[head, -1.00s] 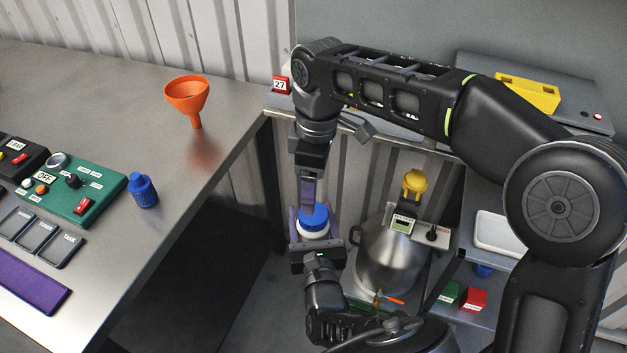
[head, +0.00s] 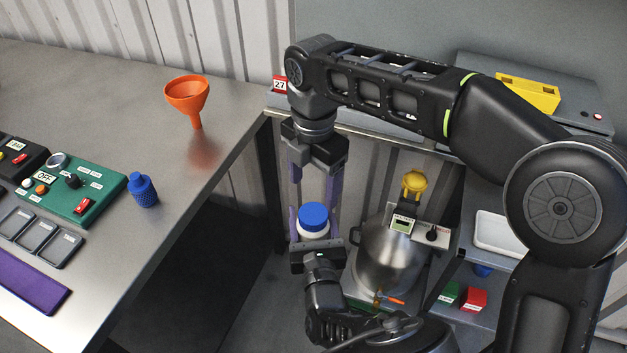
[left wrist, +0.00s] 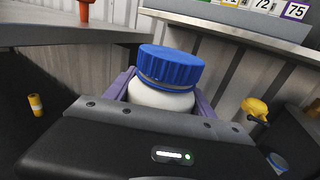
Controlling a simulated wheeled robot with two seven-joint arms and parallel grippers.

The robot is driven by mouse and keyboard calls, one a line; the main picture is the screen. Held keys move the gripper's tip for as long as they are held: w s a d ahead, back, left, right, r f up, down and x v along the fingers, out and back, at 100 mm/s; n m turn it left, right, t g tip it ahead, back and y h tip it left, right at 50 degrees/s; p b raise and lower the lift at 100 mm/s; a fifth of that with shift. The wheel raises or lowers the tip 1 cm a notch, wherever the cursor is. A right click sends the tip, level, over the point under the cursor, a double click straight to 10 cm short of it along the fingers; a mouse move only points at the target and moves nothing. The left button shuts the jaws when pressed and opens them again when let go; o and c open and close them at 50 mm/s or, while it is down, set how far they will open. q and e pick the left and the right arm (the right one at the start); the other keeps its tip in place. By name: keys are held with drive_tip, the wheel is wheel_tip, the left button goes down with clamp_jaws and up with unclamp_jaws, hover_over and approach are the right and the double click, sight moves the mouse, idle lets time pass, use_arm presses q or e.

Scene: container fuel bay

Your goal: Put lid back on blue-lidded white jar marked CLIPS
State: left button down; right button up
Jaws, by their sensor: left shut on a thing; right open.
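The white jar (head: 313,231) has a ribbed blue lid (head: 314,214) sitting on its top. In the left wrist view the jar (left wrist: 160,98) shows below the lid (left wrist: 171,68), with a thin greyish band at the lid's lower edge; I cannot tell how tight it is. No CLIPS marking is visible. My left gripper (head: 315,238) is shut on the jar's body and holds it upright. My right gripper (head: 315,200) is above, pointing down, with its purple fingers spread apart on either side and no lid between them.
A metal pot (head: 387,258) with a yellow-topped device stands close right of the jar. The left bench holds an orange funnel (head: 187,97), a blue bottle (head: 143,190) and a green control panel (head: 85,190). Green and red boxes (head: 473,299) sit at lower right.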

sight(313, 213)
drive_tip(key=shift+f, duration=3.9)
